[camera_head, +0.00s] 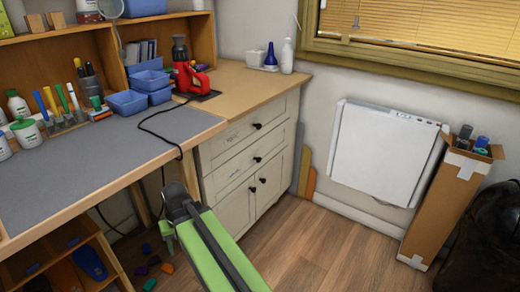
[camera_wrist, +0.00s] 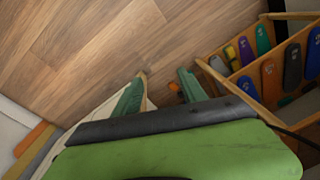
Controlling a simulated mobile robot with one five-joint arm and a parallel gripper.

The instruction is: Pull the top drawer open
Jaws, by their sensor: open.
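The top drawer (camera_head: 236,134) is the upper front of a cream cabinet (camera_head: 207,172) under the wooden counter. It looks shut, and its dark round knob (camera_head: 257,126) sits right of its middle. A second drawer (camera_head: 236,170) with a like knob is below it, above doors with two more knobs. My gripper (camera_head: 170,215) is low in front of the cabinet's left side, below and left of the top knob, and apart from it. In the wrist view its two green fingers (camera_wrist: 162,80) stand apart with nothing between them. The top knob is not seen there.
A grey-topped workbench (camera_head: 100,150) stands left, with a black cable hanging from it. A low rack of insoles (camera_wrist: 262,85) is under the bench. A red tool (camera_head: 187,75) stands on the counter. A cardboard box (camera_head: 442,200) is at right. Wooden floor (camera_head: 330,245) is clear before the cabinet.

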